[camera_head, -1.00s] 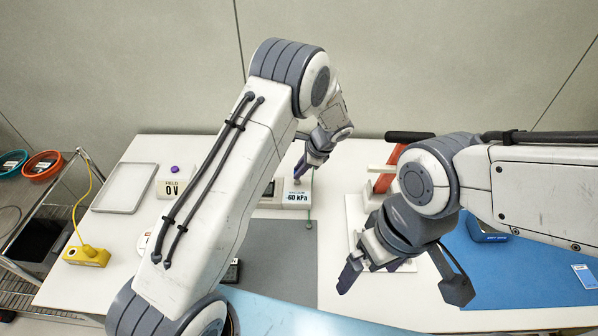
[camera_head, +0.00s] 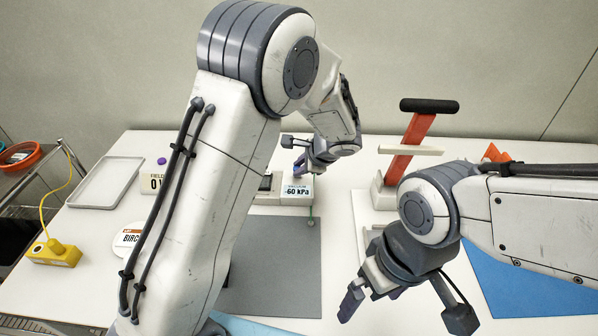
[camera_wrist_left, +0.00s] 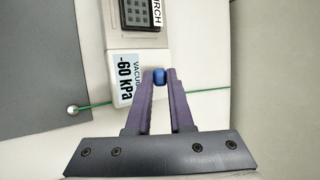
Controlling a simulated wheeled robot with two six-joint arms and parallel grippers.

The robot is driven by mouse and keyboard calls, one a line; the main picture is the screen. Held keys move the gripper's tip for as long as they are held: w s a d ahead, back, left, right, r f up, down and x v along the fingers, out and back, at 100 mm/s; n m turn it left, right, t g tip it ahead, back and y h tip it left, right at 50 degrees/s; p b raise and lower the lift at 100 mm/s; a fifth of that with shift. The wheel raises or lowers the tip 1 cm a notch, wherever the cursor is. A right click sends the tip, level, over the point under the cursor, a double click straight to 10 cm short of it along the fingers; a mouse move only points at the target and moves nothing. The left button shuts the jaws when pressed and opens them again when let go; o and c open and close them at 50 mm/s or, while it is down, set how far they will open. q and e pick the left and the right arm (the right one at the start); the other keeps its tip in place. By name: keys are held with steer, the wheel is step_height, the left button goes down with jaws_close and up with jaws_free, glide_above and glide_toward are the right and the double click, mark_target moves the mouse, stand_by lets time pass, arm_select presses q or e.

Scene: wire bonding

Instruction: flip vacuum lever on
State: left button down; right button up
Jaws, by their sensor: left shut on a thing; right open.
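The vacuum box (camera_head: 297,190) stands on the white table and its label reads "-60 kPa"; it also shows in the left wrist view (camera_wrist_left: 124,82). A small blue lever knob (camera_wrist_left: 160,77) sits at the edge of that box, between the purple fingertips of my left gripper (camera_wrist_left: 160,84). My left gripper shows in the head view (camera_head: 304,165), shut on the knob, its arm reaching across from the left. Which way the lever is tilted is hidden. My right gripper (camera_head: 395,300) is open and empty at the front right, over the white board.
A green line runs from the vacuum box to a silver ball (camera_wrist_left: 72,110) on the grey mat (camera_head: 285,265). A red-handled press (camera_head: 412,140) stands right of the box. A grey tray (camera_head: 107,182) and a yellow box (camera_head: 54,254) are at the left.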

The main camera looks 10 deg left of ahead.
arm_select(q)
steer(key=c, duration=0.8)
jaws_free()
steer(key=shift+s+d+r, duration=0.1)
steer(key=v, duration=1)
arm_select(e)
steer(key=shift+r, duration=0.15)
arm_select(q)
steer(key=shift+s+r, duration=0.1)
steer(key=shift+s, duration=0.05)
